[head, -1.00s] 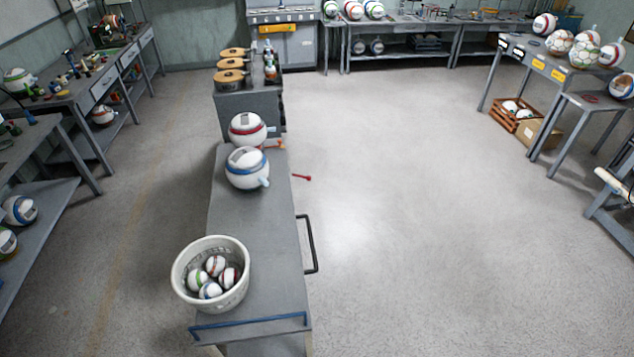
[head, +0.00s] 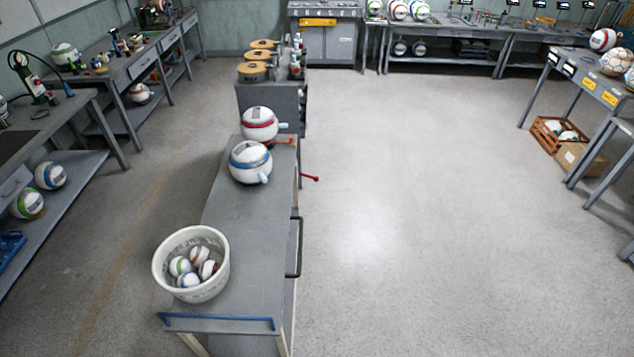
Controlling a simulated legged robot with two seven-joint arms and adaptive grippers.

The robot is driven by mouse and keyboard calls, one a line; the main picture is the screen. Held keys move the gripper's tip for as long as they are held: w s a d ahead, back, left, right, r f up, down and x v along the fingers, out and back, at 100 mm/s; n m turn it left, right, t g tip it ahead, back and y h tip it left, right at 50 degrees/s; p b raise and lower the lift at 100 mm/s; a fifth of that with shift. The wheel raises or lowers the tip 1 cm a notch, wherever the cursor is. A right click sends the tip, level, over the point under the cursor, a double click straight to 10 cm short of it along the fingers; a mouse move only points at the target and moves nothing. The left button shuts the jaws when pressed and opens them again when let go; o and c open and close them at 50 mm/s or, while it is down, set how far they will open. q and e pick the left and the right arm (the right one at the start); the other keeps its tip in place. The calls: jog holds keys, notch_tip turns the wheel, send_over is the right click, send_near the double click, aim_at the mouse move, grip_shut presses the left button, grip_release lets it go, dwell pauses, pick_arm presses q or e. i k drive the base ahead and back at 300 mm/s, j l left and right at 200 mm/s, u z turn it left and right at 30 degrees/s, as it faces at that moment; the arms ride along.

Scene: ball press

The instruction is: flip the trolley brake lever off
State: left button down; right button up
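A long grey trolley (head: 243,225) stands left of the middle, with a blue handle bar (head: 216,322) at its near end and a black handle (head: 297,247) on its right side. A red lever (head: 310,177) sticks out to the right from the trolley's far right side. An orange lever-like part (head: 279,141) lies at the far end of the top, beside the ball-shaped presses. It cannot be told from here which of these is the brake lever. Neither of my grippers shows in the head view.
A white basket (head: 191,264) with several small balls sits on the trolley's near left. Ball-shaped presses with blue (head: 250,162) and red (head: 259,124) bands stand farther back. A grey cabinet (head: 262,105) is behind. Workbenches line the left and right. Open floor (head: 420,220) lies right.

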aim_at(316, 178)
jog(key=i+l, duration=1.1)
jog(key=i+l+u, duration=0.15)
jog(key=i+l, duration=0.9)
jog(key=l, duration=0.15)
